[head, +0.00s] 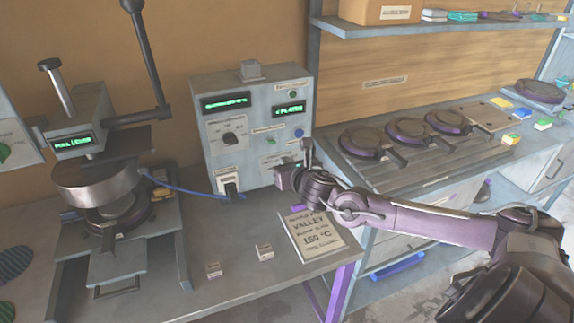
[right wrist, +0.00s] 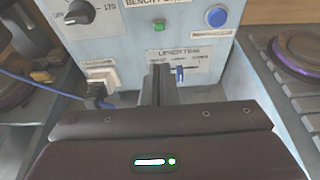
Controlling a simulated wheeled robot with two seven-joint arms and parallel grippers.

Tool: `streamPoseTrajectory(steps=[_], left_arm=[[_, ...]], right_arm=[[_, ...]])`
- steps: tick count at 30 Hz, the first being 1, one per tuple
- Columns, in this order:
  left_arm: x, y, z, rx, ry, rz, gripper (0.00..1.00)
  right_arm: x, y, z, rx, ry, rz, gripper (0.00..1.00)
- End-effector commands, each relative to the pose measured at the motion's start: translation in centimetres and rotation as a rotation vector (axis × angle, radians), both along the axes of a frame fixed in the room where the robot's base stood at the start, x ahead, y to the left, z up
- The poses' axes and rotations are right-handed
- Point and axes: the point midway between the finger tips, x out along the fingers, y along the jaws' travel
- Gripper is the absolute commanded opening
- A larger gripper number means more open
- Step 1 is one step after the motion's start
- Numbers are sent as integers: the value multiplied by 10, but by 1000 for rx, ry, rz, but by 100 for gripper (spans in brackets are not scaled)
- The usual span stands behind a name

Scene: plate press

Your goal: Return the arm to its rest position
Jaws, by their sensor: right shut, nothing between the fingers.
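My right arm (head: 430,222) reaches in from the lower right of the head view. Its gripper (head: 285,178) is at the lower right front of the grey control box (head: 213,125). In the right wrist view the shut, empty fingers (right wrist: 158,92) point at the box's lower panel. A small blue lever (right wrist: 180,73) on that panel is just right of the fingertips. I cannot tell whether they touch the panel. My left gripper is not in view.
The press (head: 97,185) with its upright handle stands left of the box. Several round plates (head: 366,140) sit on a slatted rack to the right, under a shelf (head: 400,27). A blue cable (head: 185,189) runs from the box.

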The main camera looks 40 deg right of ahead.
Motion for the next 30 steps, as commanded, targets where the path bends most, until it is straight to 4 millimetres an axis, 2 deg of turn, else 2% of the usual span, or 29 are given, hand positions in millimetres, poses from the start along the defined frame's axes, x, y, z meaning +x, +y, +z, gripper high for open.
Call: streamPoseTrajectory(steps=[9,21,23,26,30], left_arm=[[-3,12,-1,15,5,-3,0],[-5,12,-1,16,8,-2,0],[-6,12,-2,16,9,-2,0],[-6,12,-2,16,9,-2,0],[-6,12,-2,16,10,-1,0]], right_arm=[[-4,1,4,0,1,-1,0],[-5,5,0,25,4,-6,0],[-10,15,-9,91,12,-22,0],[-28,47,-37,323,42,-96,0],[-77,107,-80,827,104,-341,0]])
